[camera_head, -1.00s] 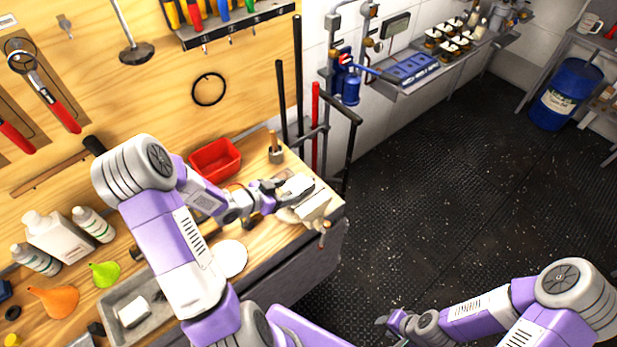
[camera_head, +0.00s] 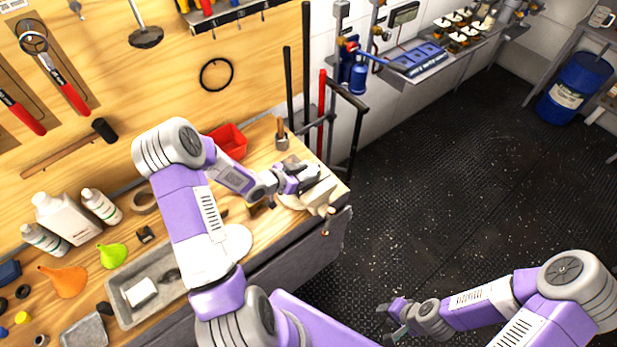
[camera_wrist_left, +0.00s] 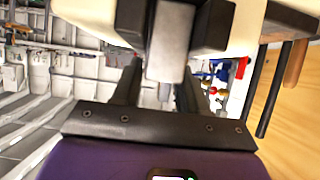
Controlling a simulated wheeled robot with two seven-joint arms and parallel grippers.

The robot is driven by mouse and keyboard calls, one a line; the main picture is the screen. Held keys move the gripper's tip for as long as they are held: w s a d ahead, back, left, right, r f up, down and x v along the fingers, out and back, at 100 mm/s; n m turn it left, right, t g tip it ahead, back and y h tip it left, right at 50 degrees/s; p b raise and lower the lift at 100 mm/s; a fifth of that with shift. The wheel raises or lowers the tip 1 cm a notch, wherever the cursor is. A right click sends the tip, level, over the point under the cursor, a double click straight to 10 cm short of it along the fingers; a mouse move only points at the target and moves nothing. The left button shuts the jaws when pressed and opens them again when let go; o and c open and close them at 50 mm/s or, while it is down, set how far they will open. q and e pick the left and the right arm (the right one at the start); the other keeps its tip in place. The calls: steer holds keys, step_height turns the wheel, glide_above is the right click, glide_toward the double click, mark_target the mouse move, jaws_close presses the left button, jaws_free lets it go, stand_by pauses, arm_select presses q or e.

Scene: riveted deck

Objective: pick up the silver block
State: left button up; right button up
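The silver block (camera_wrist_left: 170,42) is in the left wrist view, between the two dark fingers of my left gripper (camera_wrist_left: 170,30). The fingers lie against both its sides, with no clear gap. In the head view my left gripper (camera_head: 300,180) is at the cream vise (camera_head: 318,198) on the bench's right end; the block is hard to make out there. Cream vise parts also show on both sides of the fingers in the wrist view. My right gripper (camera_head: 394,312) is low over the floor, away from the bench; its finger gap is too small to judge.
A red bin (camera_head: 228,141) and a hammer (camera_head: 282,138) stand behind my left gripper. Upright bars (camera_head: 321,110) rise beyond the bench's right end. A grey tray (camera_head: 122,300), bottles and funnels are at the left. The dark floor (camera_head: 450,190) at right is open.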

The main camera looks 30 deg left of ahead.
arm_select(q)
jaws_close()
steer(key=shift+r, duration=0.15)
